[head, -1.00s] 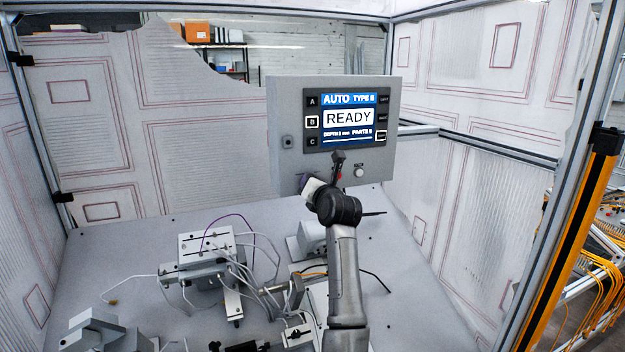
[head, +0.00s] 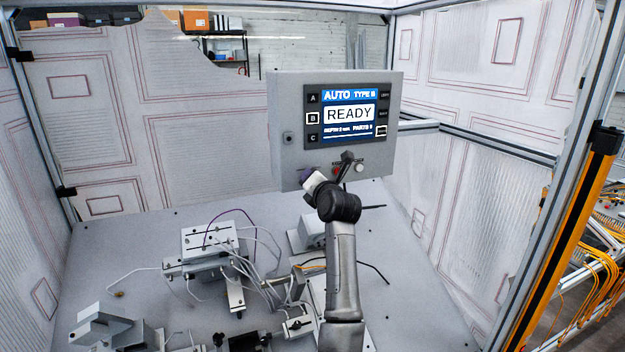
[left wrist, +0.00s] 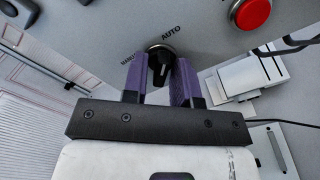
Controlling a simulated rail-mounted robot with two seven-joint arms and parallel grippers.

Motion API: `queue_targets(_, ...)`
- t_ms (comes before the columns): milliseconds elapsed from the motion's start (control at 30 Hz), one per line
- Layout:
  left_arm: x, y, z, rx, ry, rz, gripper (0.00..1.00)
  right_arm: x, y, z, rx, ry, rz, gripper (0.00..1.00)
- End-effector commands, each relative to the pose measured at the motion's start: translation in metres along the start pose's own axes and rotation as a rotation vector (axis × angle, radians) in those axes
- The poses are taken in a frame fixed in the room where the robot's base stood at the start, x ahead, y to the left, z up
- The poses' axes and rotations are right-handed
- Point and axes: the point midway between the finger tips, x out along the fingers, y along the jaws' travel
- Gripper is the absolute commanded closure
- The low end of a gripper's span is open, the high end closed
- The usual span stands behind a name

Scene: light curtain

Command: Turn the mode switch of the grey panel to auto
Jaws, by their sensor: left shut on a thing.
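The grey panel (head: 287,105) stands at the back of the table. Its screen (head: 349,115) reads AUTO, TYPE B and READY. The mode switch is a black knob (left wrist: 160,68) on the panel face, with the word AUTO above it and a partly hidden second label to its left. My left gripper (left wrist: 162,76) has its purple fingers on either side of the knob, shut on it. In the head view, the left gripper (head: 309,176) is at the panel's lower edge, and the arm hides most of the switch. My right gripper is not in view.
A red button (left wrist: 251,12) is close to the switch, and a white button (head: 360,168) is on the panel's lower right. A fixture with loose cables (head: 208,240) stands on the table left of the arm. Frame posts and walls enclose the table.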

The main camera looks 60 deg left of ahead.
Motion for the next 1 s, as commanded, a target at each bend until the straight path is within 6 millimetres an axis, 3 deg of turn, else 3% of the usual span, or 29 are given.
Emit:
queue_targets(67,0.000,0.001,0.001,0.000,-0.001,0.002,0.97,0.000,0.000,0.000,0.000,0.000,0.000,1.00)
queue_targets(100,0.000,0.001,0.001,0.000,-0.001,0.002,0.73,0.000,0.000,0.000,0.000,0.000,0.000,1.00)
queue_targets(200,0.000,0.001,0.001,0.000,-0.001,0.001,0.63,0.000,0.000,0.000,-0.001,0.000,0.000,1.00)
queue_targets(567,-0.008,-0.001,0.000,-0.002,-0.001,0.000,0.63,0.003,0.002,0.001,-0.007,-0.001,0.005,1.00)
queue_targets(1000,-0.089,-0.002,-0.002,-0.002,-0.003,-0.001,0.63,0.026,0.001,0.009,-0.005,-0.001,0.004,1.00)
